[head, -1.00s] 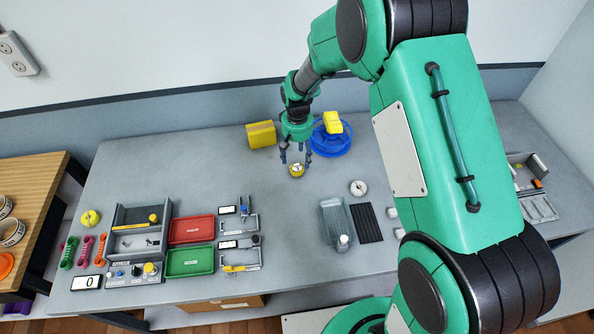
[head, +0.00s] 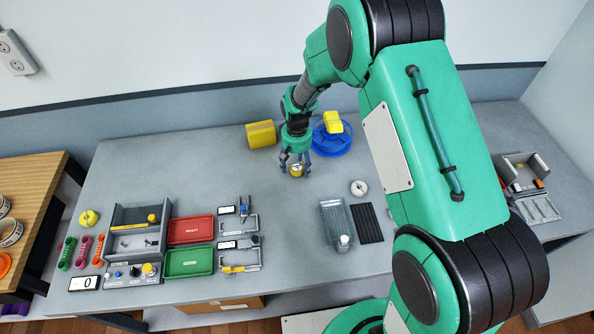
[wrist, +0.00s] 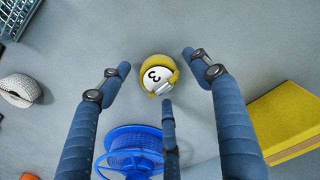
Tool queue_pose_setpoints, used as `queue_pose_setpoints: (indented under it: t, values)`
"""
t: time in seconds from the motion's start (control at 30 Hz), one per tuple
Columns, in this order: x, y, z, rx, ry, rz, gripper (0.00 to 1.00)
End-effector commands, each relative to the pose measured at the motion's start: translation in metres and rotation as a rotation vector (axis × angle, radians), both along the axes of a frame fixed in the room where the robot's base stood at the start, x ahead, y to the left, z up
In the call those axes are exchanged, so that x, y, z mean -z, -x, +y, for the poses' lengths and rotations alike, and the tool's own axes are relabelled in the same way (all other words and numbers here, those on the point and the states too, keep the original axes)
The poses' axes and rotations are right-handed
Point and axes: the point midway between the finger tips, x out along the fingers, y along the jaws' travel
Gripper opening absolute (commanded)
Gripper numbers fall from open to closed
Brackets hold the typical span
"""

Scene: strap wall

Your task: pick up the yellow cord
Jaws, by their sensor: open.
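The yellow cord (wrist: 159,72) is a small round coil with a white label marked 3, lying on the grey table in the wrist view. It also shows in the head view (head: 296,170), partly covered by my fingers. My gripper (head: 295,168) is open, pointing down at the coil. In the wrist view my gripper's (wrist: 158,78) blue fingers stand around the coil, apart from it, with nothing held.
A yellow box (head: 261,134) is behind left. A white roll (head: 358,188) lies to the right. Red (head: 191,229) and green (head: 189,262) trays sit front left.

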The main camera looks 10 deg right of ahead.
Motion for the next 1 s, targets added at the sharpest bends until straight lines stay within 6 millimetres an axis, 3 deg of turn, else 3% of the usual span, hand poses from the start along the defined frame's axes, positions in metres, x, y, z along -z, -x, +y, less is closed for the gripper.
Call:
queue_pose_setpoints:
  t: [0.63,0.87,1.0]
  values:
    - [0.0045,-0.0001,-0.0002,0.000,0.000,-0.001,0.64]
    - [0.0045,-0.0001,-0.0001,0.000,0.000,-0.001,0.18]
    - [0.0044,-0.0002,-0.0001,0.000,0.000,-0.001,0.15]
